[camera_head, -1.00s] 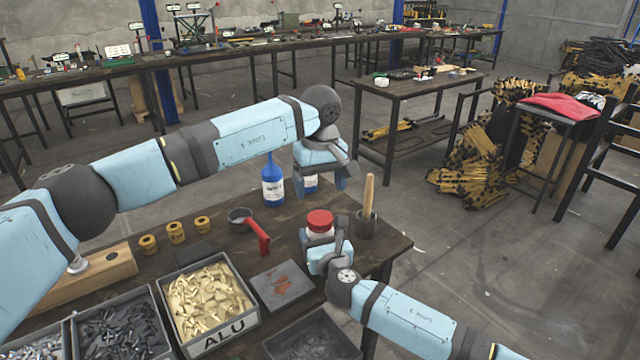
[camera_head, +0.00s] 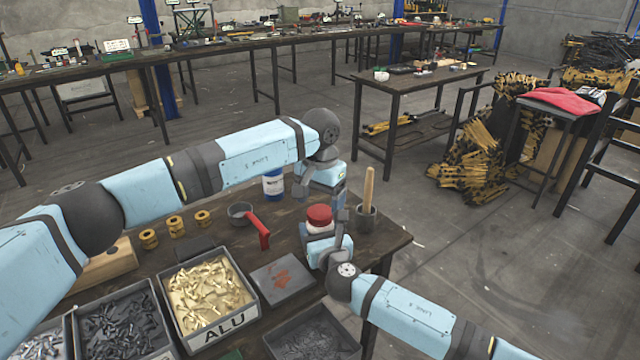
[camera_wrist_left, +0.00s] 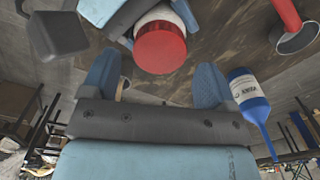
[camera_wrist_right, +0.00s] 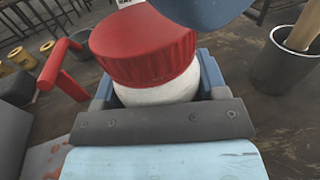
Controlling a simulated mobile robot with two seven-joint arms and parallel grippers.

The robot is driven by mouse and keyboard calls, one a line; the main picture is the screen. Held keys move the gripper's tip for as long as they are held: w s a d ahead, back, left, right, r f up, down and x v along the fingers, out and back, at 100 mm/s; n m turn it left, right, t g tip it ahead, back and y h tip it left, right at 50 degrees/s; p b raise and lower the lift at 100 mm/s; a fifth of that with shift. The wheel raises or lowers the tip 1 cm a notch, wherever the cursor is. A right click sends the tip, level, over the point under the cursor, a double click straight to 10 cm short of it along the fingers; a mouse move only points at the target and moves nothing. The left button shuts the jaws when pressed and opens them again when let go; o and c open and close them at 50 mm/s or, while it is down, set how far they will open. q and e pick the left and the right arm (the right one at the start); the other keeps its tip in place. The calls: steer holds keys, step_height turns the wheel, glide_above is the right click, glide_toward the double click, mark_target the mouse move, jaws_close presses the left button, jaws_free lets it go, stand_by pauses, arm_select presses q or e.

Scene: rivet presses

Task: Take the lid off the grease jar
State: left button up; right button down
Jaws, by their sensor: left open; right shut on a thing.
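The grease jar (camera_head: 318,229) is a white jar with a red lid (camera_head: 319,214), upright on the table near its right corner. In the right wrist view the white body (camera_wrist_right: 160,92) sits between the fingers of my right gripper (camera_wrist_right: 158,85), which is shut on it below the red lid (camera_wrist_right: 145,45). My left gripper (camera_head: 330,205) is open and empty, above and just behind the jar in the head view. In the left wrist view the lid (camera_wrist_left: 160,48) lies ahead of the open fingers (camera_wrist_left: 155,85), not between them.
A blue bottle (camera_head: 273,185) stands behind the jar. A dark cup with a wooden handle (camera_head: 367,215) is at its right. A red-handled cup (camera_head: 241,212) and a grey plate (camera_head: 283,275) are at its left. Parts bins (camera_head: 207,296) line the front.

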mark_target(320, 214)
arm_select(q)
steer(key=shift+f, duration=1.35)
